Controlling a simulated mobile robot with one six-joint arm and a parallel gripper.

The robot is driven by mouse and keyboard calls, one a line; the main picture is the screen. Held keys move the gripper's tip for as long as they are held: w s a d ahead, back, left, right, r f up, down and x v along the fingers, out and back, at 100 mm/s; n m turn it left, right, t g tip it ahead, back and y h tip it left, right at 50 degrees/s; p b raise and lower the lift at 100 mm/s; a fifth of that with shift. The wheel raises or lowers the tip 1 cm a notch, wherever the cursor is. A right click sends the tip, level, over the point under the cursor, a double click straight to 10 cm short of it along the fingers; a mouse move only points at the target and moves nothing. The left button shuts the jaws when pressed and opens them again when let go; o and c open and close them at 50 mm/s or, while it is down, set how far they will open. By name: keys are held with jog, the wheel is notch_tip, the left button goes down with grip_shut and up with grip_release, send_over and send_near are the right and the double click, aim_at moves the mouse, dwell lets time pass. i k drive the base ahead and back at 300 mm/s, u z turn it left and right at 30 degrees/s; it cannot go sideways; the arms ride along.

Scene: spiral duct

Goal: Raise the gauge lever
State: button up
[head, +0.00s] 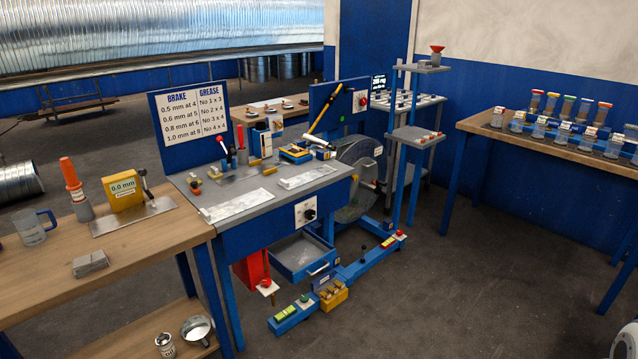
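The yellow gauge (122,193) stands on a thin metal plate (137,216) on the wooden bench at the left. Its display reads 0.0 mm. The gauge lever (145,186) is at the gauge's right side, with a dark grip at its upper end and a thin metal lower part. It stands nearly upright, leaning slightly. Its pivot is too small to make out clearly. My gripper is not in view.
An orange-topped bottle (74,185), a clear mug (32,228) and a grey block (90,264) are near the gauge on the wooden bench (60,287). The blue bench (262,232) adjoins it at right, with an open drawer (301,255).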

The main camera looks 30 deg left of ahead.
aim_at(142, 173)
jog(key=u, duration=0.95)
jog(key=i, duration=1.15)
jog(key=u, duration=0.6)
jog(key=i, duration=0.4)
jog(key=u, duration=0.35)
